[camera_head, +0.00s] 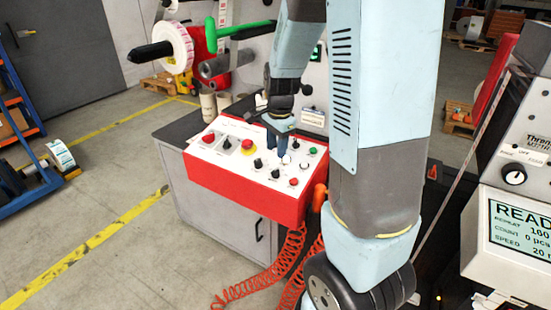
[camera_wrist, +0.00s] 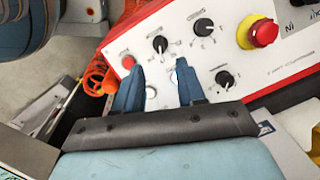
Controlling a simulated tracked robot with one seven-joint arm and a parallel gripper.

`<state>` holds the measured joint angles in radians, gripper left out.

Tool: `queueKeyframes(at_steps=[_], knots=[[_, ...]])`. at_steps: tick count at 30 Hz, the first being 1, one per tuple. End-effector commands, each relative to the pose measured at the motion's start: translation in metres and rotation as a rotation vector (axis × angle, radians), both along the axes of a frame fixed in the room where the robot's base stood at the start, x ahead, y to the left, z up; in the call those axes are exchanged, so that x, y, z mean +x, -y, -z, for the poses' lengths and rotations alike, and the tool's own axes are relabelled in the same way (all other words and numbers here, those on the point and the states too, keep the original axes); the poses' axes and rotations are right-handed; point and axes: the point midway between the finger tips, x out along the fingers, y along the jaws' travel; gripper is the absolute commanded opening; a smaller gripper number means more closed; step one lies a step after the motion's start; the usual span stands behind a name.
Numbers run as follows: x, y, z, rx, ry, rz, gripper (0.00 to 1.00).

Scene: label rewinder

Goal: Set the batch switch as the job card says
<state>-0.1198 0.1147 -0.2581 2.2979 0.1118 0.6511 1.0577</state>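A red control box (camera_head: 245,196) with a white sloped face carries several black rotary switches, among them one at the front (camera_head: 258,162) and one beside it (camera_head: 275,173). In the wrist view three black switches show: one upper (camera_wrist: 203,26), one left (camera_wrist: 160,44), one right (camera_wrist: 225,79). Their labels are too small to read, so I cannot tell which is the batch switch. My gripper (camera_wrist: 158,86) is open, its two blue fingers apart over the panel with no switch between them. It also shows above the panel in the head view (camera_head: 281,140). A small card (camera_head: 312,117) behind the box is unreadable.
A red mushroom button on yellow (camera_wrist: 262,32) and a small red button (camera_wrist: 127,62) are near the switches. A green button (camera_head: 312,150) is at the panel's right. Red coiled hose (camera_head: 262,283) hangs below the box. A screen (camera_head: 518,238) at right reads READY.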

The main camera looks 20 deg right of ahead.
Motion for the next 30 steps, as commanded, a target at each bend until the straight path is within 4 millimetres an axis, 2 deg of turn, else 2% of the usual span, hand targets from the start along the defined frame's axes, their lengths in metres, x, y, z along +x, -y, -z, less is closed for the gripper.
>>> queueKeyframes(at_steps=[3,9,30], knots=[[-0.001,0.001,-0.022,0.000,0.004,0.000,0.39],[-0.003,0.001,-0.044,0.000,0.003,0.000,0.39],[-0.006,0.001,-0.053,0.000,0.006,-0.014,0.39]])
